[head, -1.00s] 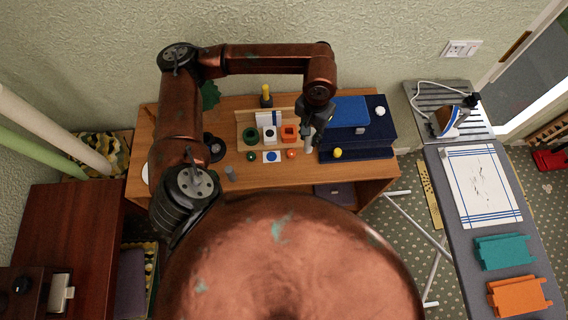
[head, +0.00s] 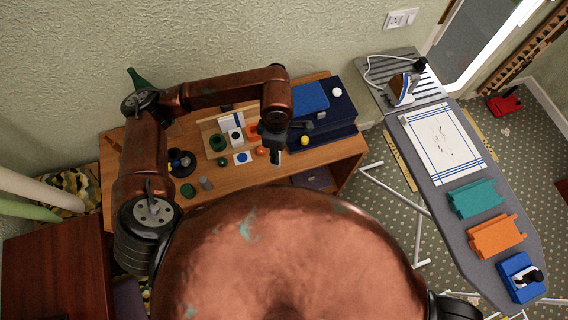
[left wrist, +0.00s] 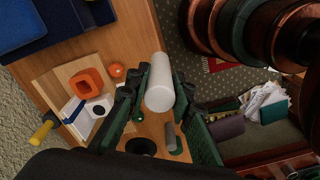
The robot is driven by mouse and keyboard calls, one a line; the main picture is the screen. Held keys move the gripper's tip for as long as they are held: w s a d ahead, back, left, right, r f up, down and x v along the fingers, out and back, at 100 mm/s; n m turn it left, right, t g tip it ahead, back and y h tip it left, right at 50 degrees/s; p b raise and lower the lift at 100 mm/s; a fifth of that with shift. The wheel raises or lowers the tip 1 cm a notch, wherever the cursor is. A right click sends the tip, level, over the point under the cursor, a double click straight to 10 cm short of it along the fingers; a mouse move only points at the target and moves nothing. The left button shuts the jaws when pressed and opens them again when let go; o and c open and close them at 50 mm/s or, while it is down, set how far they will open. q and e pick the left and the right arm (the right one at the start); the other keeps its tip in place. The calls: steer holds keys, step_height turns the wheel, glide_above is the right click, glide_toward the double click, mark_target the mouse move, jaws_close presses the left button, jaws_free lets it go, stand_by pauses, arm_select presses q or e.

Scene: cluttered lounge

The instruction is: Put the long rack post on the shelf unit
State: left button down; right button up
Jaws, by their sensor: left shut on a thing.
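My left gripper (head: 274,140) is shut on a pale grey cylindrical post (head: 277,158), held above the wooden desk near its front edge. In the left wrist view the post (left wrist: 160,82) sits between the two dark fingers, its round end towards the camera. A smaller grey post (head: 206,183) stands on the desk to the left; it also shows in the left wrist view (left wrist: 171,137). I cannot tell for sure which piece is the shelf unit. My right gripper is not in view.
The wooden desk (head: 235,181) holds green, white and orange blocks, a dark blue case (head: 330,118) and a green bottle (head: 137,78). On the ironing board (head: 440,187) at right are an iron (head: 403,90), teal (head: 476,199) and orange (head: 497,236) pieces and a blue block (head: 519,272).

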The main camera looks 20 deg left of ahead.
arm_select(q)
steer(key=s+d+n+p, duration=0.1)
steer(key=s+d+n, duration=0.25)
steer(key=n, duration=0.75)
steer(key=s+d+n+p, duration=0.15)
steer(key=d+n, duration=0.35)
steer(key=n, duration=0.5)
steer(key=shift+n, duration=0.3)
steer(key=w+a+f, duration=0.2)
steer(key=w+f, duration=0.1)
steer(key=f, duration=0.1)
steer(key=w+a+f+p, duration=0.1)
steer(key=w+a+f, duration=0.2)
steer(key=w+f, duration=0.1)
steer(key=w+a+f+p, duration=0.1)
steer(key=w+a+f, duration=0.1)
steer(key=w+f, duration=0.1)
steer(key=shift+w+a+f, duration=0.2)
steer(key=shift+f, duration=0.15)
steer(key=shift+w+a+f, duration=0.15)
steer(key=shift+f, duration=0.2)
